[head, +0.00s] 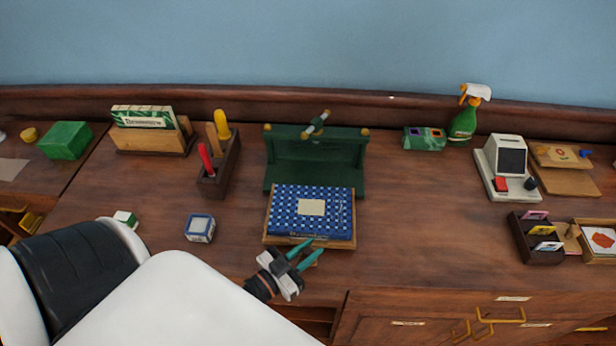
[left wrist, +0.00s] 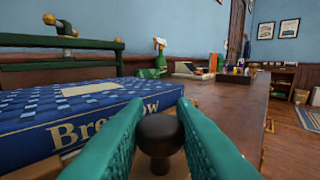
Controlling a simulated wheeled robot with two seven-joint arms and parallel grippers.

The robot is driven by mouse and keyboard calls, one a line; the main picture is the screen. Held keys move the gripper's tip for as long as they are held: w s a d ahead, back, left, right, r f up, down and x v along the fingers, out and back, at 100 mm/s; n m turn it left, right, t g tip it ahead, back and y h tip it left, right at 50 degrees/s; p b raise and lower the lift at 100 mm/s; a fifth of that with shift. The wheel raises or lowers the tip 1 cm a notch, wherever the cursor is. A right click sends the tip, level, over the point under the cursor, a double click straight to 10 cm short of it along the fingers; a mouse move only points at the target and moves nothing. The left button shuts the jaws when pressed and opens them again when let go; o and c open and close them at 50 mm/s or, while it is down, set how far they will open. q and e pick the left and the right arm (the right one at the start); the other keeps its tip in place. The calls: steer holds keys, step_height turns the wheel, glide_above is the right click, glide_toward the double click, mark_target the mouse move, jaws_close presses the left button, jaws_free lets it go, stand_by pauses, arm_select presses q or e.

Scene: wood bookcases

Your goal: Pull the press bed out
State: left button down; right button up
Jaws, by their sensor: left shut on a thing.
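The green press (head: 315,155) stands on the wooden counter, with its crossbar handle on top. Its wooden bed (head: 288,240) juts out at the front and carries a blue patterned box (head: 312,211) with a pale label. My left gripper (head: 304,254) is at the bed's front edge. In the left wrist view its two teal fingers are closed around a dark round knob (left wrist: 160,138), beside the blue box (left wrist: 85,115). The knob's link to the bed is hidden. My right gripper is not in view.
A tool holder (head: 218,170) and a small blue-white box (head: 200,228) stand left of the press. The counter right of the bed is clear.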

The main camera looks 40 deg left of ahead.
arm_select(q)
steer(key=c, duration=1.3)
jaws_free()
steer(key=b+v, duration=0.2)
steer(key=v, duration=1)
